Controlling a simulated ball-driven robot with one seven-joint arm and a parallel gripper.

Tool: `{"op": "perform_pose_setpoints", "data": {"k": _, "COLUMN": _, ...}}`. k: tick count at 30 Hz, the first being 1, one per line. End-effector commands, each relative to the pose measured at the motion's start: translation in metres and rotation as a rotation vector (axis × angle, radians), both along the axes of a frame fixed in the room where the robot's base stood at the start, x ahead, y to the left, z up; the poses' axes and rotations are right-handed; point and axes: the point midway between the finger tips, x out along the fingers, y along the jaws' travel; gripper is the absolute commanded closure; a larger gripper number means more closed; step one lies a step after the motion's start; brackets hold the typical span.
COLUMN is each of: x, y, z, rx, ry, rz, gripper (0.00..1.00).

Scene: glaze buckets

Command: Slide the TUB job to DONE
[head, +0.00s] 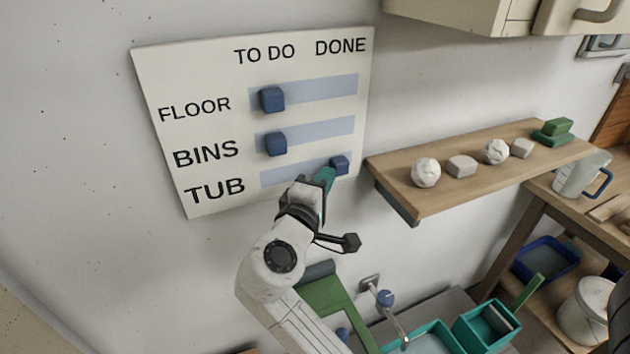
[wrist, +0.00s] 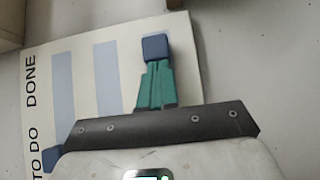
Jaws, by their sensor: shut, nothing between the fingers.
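The white job board (head: 215,70) hangs on the wall with FLOOR, BINS and TUB rows under TO DO and DONE. The TUB row's blue knob (head: 340,165) is at the right, DONE end of its pale blue track (head: 285,176). My gripper (head: 328,178) is shut and empty, its green fingertips at the TO DO side of this knob. In the wrist view the fingertips (wrist: 156,66) meet the knob (wrist: 156,47) or nearly so; I cannot tell if they touch. The FLOOR knob (head: 272,99) and BINS knob (head: 276,144) are at the TO DO end.
A wooden shelf (head: 480,165) with pale lumps and a green block (head: 557,128) juts out right of the board. A cabinet (head: 450,15) hangs above. Below are a tap with a blue knob (head: 385,298), teal tubs (head: 485,328) and a white bucket (head: 585,310).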

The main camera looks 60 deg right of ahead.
Motion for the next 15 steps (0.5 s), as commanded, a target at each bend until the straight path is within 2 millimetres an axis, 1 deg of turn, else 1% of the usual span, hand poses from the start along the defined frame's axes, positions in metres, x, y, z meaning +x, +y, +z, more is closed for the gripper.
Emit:
{"op": "perform_pose_setpoints", "data": {"k": 1, "x": -0.002, "y": -0.003, "z": 0.0, "rx": 0.0, "ry": -0.001, "rz": -0.01, "gripper": 1.0}}
{"op": "perform_pose_setpoints", "data": {"k": 8, "x": -0.003, "y": -0.002, "z": 0.0, "rx": 0.0, "ry": -0.001, "rz": -0.013, "gripper": 1.0}}
{"op": "perform_pose_setpoints", "data": {"k": 11, "x": -0.004, "y": 0.005, "z": -0.001, "rx": 0.0, "ry": -0.001, "rz": -0.012, "gripper": 1.0}}
{"op": "perform_pose_setpoints", "data": {"k": 15, "x": -0.007, "y": 0.027, "z": -0.003, "rx": 0.0, "ry": -0.001, "rz": -0.004, "gripper": 1.0}}
